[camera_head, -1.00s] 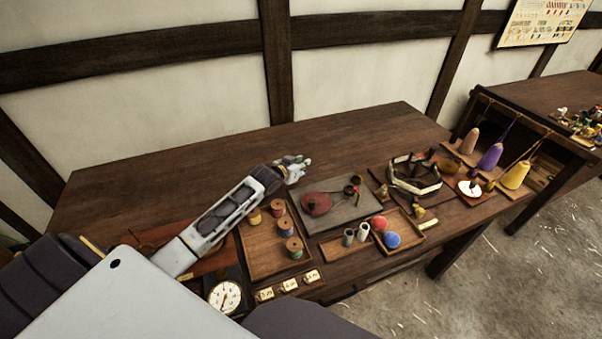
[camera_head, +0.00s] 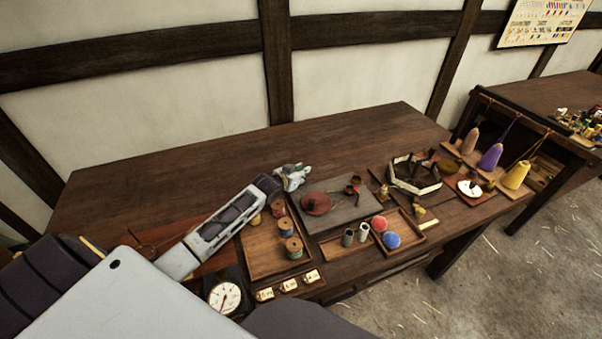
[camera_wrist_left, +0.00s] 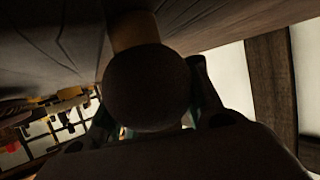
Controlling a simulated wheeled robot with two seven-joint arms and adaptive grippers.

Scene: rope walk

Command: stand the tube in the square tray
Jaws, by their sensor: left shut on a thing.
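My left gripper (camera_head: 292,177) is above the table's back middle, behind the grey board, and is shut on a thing. In the left wrist view a dark, round-ended thing (camera_wrist_left: 146,88) fills the middle between the fingers, with a tan part beyond it. I cannot tell if this is the tube, and in the head view it is not clear. My right gripper is not in view.
A wooden tray (camera_head: 252,270) of thread spools lies in front of my left forearm, with a dial (camera_head: 224,297) nearby. A grey board (camera_head: 338,218) holds a red round thing. A polygonal frame (camera_head: 415,185) stands to the right. The table's back left is clear.

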